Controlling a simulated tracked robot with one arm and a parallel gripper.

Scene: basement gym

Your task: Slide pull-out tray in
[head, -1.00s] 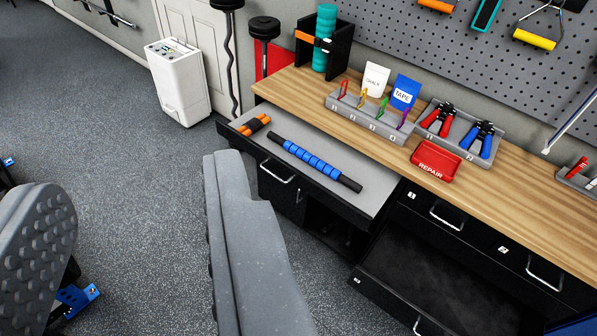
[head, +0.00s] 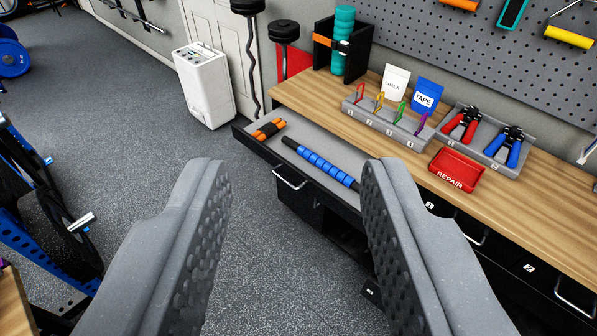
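The pull-out tray (head: 311,147) is a grey-topped black drawer that stands out from under the left part of the wooden workbench. A blue and black massage roller (head: 322,165) and an orange and black item (head: 269,130) lie on it. A silver handle (head: 289,177) is on its front. My gripper (head: 292,195) is open and empty, with its two grey studded fingers wide apart. The fingers are in front of the tray in the picture. The right finger hides the tray's right end. I cannot tell whether that finger touches the tray.
The workbench (head: 440,190) holds a hook rack (head: 392,128), a red repair bin (head: 456,168) and a tray with hand grippers (head: 490,146). A white appliance (head: 205,85) stands by the wall. A rack with weights (head: 55,215) is at left. Floor between is clear.

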